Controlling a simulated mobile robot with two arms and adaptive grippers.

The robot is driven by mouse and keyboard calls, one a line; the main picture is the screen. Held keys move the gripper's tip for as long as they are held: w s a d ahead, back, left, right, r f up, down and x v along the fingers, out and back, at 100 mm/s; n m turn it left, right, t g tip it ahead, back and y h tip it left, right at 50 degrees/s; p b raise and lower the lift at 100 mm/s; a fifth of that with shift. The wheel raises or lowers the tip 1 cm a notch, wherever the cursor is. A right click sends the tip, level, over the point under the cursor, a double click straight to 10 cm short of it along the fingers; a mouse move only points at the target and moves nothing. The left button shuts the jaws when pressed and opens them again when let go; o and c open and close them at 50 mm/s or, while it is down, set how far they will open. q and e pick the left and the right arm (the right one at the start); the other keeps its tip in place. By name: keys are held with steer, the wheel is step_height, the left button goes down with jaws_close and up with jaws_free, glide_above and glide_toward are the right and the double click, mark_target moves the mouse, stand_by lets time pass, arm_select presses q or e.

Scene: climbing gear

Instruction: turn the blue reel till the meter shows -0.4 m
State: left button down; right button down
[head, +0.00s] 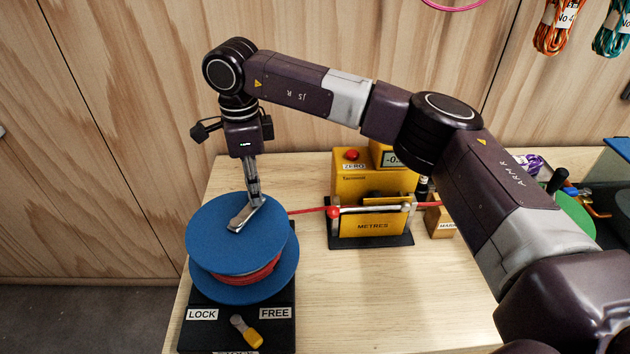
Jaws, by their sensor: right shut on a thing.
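The blue reel (238,236), with red rope (248,274) wound between its discs, sits on a black base (280,315) at the table's front left. My right gripper (243,218) points down at the reel's top face and is shut on a part of the reel; its fingers hide that part. The yellow meter (352,185), marked METRES, stands behind and right of the reel. A red line runs from the reel through the meter. My left gripper is not in view.
A yellow-tipped lever (246,332) sits between the LOCK and FREE labels, its tip toward the lower right. A red button (352,155) marked ZERO tops the meter. A small marked box (440,220) stands right of it. Coiled ropes (558,28) hang on the wall.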

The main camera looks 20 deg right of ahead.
stand_by(0.9)
steer(key=c, duration=1.7)
jaws_free()
steer(key=shift+o, duration=0.2)
